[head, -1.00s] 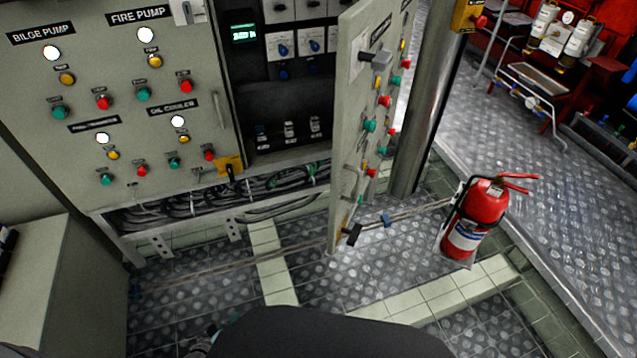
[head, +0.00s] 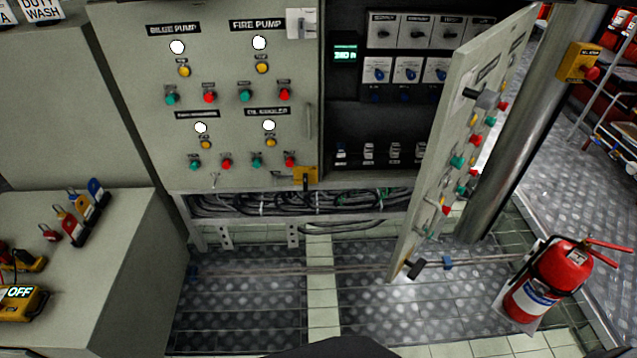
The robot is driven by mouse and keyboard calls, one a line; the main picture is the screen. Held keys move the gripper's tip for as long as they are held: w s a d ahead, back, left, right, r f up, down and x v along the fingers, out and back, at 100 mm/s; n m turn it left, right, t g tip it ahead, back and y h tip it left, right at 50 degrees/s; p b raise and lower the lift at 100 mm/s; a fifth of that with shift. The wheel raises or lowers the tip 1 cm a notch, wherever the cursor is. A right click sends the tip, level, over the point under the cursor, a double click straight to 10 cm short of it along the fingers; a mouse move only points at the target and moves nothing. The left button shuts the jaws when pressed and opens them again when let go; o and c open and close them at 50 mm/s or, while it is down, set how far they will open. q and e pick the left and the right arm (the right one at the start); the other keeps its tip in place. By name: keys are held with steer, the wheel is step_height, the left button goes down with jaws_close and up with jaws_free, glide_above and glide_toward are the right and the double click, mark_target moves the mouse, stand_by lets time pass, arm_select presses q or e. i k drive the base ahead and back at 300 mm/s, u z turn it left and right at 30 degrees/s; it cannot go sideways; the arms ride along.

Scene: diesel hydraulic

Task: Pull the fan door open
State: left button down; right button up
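A grey cabinet door (head: 467,150) stands swung open toward me in the right part of the head view. It carries green, red and yellow buttons, a dark handle (head: 481,97) near the top and a black part low on its edge. Its labels are too slanted to read, so I cannot tell whether it is the fan door. The left cabinet door (head: 236,140) is shut, with bilge pump, fire pump and oil cooler labels and a vertical handle (head: 309,120) at its right edge. Neither of my grippers is in view.
A red fire extinguisher (head: 548,282) stands right of the open door, near a metal post (head: 527,120). A bench (head: 105,265) with padlocks and yellow devices is at left. The plated floor (head: 245,315) before the cabinet is clear.

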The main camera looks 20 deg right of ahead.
mark_target(491, 61)
steer(key=u, duration=0.5)
steer(key=i, duration=1.15)
steer(key=z, duration=3.2)
